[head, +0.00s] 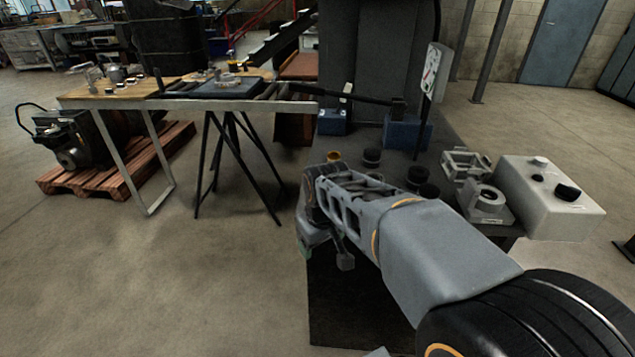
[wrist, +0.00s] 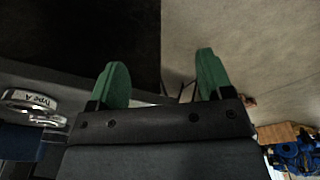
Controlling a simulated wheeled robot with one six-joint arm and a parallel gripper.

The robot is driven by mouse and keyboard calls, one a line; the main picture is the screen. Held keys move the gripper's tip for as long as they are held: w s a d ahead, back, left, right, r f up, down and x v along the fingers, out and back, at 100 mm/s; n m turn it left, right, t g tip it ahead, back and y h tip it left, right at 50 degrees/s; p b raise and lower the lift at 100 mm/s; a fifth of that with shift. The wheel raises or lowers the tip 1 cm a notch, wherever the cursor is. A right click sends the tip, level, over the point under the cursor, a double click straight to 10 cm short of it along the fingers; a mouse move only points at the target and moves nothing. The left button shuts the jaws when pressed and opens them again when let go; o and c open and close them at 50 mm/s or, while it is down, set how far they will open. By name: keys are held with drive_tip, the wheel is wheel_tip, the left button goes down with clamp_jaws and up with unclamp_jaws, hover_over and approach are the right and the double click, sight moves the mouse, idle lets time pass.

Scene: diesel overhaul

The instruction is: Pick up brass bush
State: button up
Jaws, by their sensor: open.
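A small brass-coloured ring, which looks like the brass bush (head: 333,156), sits on the dark bench near its left side, just beyond my arm in the head view. My gripper (head: 325,257) hangs lower and nearer than the ring, apart from it. In the wrist view, the green fingers of my gripper (wrist: 163,80) are spread apart with nothing between them. I cannot make out the brass bush in the wrist view. My arm hides part of the bench in the head view.
Dark round parts (head: 371,158), a grey open frame (head: 466,164), a grey bearing housing (head: 485,202) and a pale tank (head: 549,197) stand on the bench. A "Type A" labelled part (wrist: 32,100) shows in the wrist view. A worktable (head: 190,104) stands left; floor between is clear.

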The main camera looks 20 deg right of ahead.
drive_tip(key=w+d+r+n+g+p, duration=0.1)
drive_tip(key=w+d+r+n+p, duration=0.15)
drive_tip(key=w+r+p, duration=0.45)
drive_tip(key=w+d+r+n+g+p, duration=0.1)
drive_tip(key=w+d+r+p, duration=0.3)
drive_tip(key=r, duration=0.5)
drive_tip(key=f, duration=0.7)
drive_tip(key=shift+s+d+f+p, duration=0.2)
drive_tip(key=shift+s+f+p, duration=0.1)
drive_tip(key=shift+s+p, duration=0.1)
drive_tip(key=shift+s+f, duration=0.1)
drive_tip(key=shift+f, duration=2.95)
drive_tip(key=c, duration=1)
